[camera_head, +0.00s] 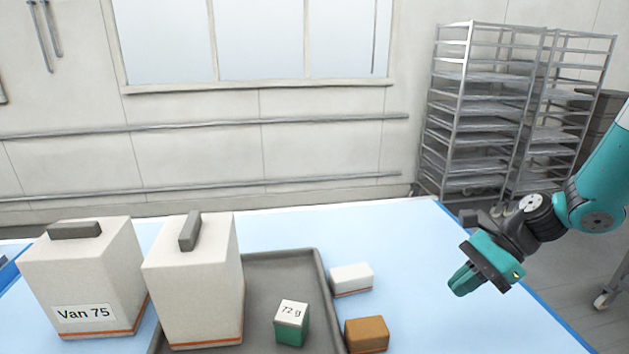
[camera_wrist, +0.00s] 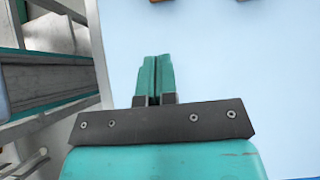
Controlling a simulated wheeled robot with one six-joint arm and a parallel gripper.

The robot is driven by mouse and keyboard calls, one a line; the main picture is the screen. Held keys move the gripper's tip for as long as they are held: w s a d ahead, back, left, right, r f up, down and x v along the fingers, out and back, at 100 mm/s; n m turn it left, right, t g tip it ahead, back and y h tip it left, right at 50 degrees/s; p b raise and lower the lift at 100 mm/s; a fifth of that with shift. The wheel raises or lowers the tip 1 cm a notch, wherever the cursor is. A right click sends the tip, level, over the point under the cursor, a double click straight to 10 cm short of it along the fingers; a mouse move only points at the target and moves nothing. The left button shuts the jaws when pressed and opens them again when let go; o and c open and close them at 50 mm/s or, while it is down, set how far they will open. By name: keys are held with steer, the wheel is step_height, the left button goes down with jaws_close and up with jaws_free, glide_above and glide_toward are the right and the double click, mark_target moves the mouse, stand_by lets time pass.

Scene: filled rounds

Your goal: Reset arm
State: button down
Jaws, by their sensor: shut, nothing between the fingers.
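My gripper (camera_head: 466,280) is teal and dark grey and hangs at the right in the head view, above the right part of the blue table (camera_head: 400,232). It also shows in the wrist view (camera_wrist: 152,75), where its two fingers are together with nothing between them. The gripper is apart from all the objects. My arm comes in from the right edge of the head view.
A dark tray (camera_head: 322,290) holds a green-and-white box (camera_head: 291,322) marked "72 g". A white box (camera_head: 351,279) and a brown box (camera_head: 367,334) lie right of it. Two tall white containers (camera_head: 85,275) (camera_head: 198,285) stand left. Metal racks (camera_head: 480,110) stand behind.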

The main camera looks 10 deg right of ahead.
steer(key=s+a+r+n+g+h+b, duration=0.1)
steer(key=a+r+n, duration=0.1)
steer(key=a+n, duration=0.35)
steer(key=s+a+r+n+h+b, duration=0.1)
steer(key=a+r+n+h+b, duration=0.15)
steer(key=a+n, duration=0.3)
steer(key=s+a+r+n+h+b, duration=0.1)
steer(key=s+a+r+n, duration=0.3)
steer(key=s+a+n, duration=0.6)
steer(key=s+n+b, duration=0.1)
steer(key=s+n, duration=0.1)
steer(key=n, duration=0.2)
steer(key=shift+s+n, duration=0.15)
steer(key=shift+n, duration=0.15)
